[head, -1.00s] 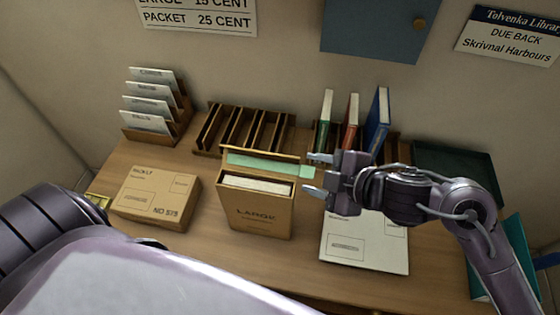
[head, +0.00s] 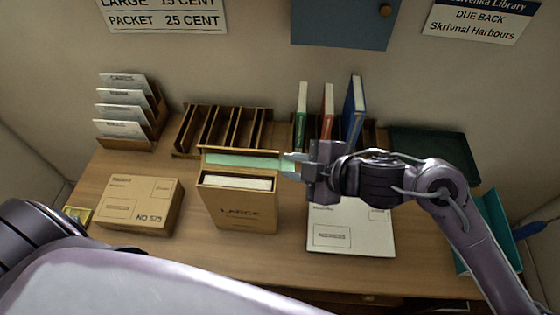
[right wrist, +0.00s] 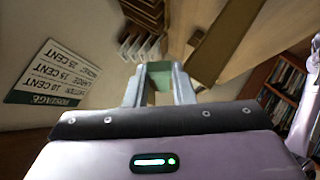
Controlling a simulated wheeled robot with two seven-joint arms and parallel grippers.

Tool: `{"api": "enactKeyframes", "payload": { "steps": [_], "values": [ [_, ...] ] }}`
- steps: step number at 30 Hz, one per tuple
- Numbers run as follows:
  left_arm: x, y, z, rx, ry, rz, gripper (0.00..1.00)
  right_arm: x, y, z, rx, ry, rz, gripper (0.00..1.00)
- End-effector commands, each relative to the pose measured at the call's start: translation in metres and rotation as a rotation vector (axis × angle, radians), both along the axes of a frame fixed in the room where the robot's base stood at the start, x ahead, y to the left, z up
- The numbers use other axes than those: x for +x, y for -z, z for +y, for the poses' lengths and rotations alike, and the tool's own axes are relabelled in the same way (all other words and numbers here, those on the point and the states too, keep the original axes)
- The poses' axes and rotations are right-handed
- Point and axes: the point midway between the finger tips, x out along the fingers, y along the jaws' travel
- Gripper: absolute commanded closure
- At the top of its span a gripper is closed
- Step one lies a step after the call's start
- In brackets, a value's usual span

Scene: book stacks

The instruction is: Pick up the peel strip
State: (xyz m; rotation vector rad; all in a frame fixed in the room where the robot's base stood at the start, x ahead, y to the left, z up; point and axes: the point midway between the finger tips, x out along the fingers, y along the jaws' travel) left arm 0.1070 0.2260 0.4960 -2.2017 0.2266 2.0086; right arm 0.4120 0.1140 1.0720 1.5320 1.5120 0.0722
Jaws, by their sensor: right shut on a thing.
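The peel strip (head: 240,161) is a pale green band along the raised flap of the brown LARGE mailer (head: 240,215). The mailer stands upright on the desk with a white-paged item in its open top. My right gripper (head: 290,166) is at the strip's right end and is shut on it. In the right wrist view the green strip (right wrist: 160,74) shows between the two fingers of the gripper (right wrist: 158,90). The strip still lies along the flap; whether any of it has come loose I cannot tell. My left gripper is out of view.
A brown parcel (head: 139,203) lies left of the mailer, and a white mailer (head: 350,230) lies flat to the right. Behind stand an envelope rack (head: 130,128), a wooden slotted rack (head: 222,130) and upright books (head: 328,108). A dark green tray (head: 430,150) is at back right.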

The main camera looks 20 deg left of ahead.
Motion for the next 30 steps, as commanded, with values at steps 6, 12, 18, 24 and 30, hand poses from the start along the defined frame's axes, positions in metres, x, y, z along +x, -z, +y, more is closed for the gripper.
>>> {"api": "enactKeyframes", "payload": {
  "steps": [6, 12, 18, 24, 30],
  "values": [
    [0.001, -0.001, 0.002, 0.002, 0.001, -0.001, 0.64, 0.001, -0.021, 0.001, 0.003, -0.002, -0.006, 0.91],
    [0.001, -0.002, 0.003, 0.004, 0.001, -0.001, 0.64, 0.001, -0.065, 0.001, 0.003, -0.002, -0.012, 0.91],
    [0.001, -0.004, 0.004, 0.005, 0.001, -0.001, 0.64, 0.000, -0.125, 0.001, 0.002, -0.004, -0.013, 0.91],
    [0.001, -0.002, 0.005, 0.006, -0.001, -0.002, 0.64, 0.000, -0.170, 0.001, 0.002, -0.002, -0.008, 0.91],
    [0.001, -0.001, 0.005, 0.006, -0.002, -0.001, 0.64, 0.000, -0.194, 0.001, 0.001, -0.001, -0.004, 0.91]
  ]
}}
